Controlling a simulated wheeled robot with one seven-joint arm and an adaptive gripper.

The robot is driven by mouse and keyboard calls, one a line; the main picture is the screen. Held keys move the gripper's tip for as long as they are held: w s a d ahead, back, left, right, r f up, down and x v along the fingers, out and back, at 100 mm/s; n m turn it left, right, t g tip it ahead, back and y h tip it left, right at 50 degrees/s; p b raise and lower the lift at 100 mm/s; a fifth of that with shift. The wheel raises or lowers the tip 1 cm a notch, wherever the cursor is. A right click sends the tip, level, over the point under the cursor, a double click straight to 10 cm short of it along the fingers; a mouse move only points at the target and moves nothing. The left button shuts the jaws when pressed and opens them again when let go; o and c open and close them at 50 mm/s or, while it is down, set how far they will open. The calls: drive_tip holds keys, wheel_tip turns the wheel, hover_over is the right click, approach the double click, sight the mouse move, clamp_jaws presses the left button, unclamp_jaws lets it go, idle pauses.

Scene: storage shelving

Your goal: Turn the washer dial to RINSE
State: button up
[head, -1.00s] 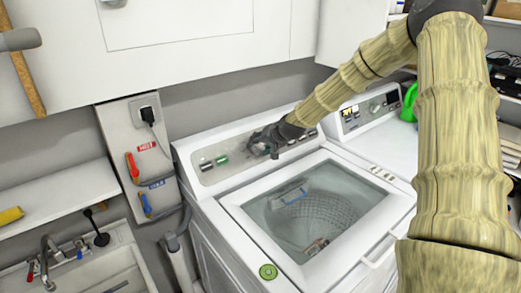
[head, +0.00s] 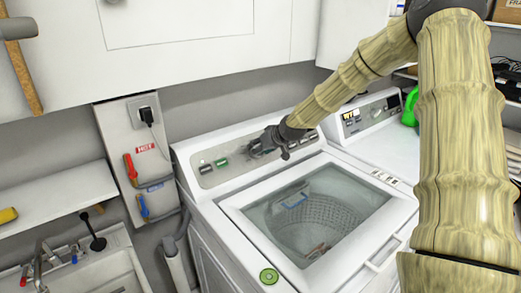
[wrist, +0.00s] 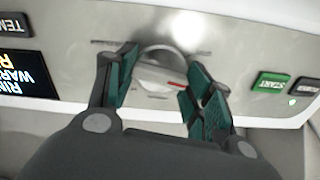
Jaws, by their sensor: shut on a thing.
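The washer (head: 206,197) stands in the middle of the head view, with its control panel (head: 208,181) along the back. My gripper (head: 256,150) is at the panel, right of the green button, and hides the dial in the head view. In the wrist view the dial (wrist: 158,75) is a silver round knob with a red pointer mark. My gripper (wrist: 160,84) has its green-padded fingers on either side of the dial, shut on it. A display (wrist: 25,74) at the left, seen upside down, shows partly cut-off lettering.
A green START button (wrist: 271,82) and a dark button (wrist: 308,87) lie right of the dial in the wrist view. The washer's lid opening (head: 312,215) shows the drum below the arm. A dryer (head: 372,142) stands at the right, a sink (head: 85,270) at the left.

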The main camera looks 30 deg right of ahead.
drive_tip(key=shift+s+f, duration=0.1)
drive_tip(key=shift+f, duration=0.1)
drive_tip(key=o, duration=1)
drive_tip(key=shift+r, duration=0.1)
drive_tip(key=shift+v, duration=5.95)
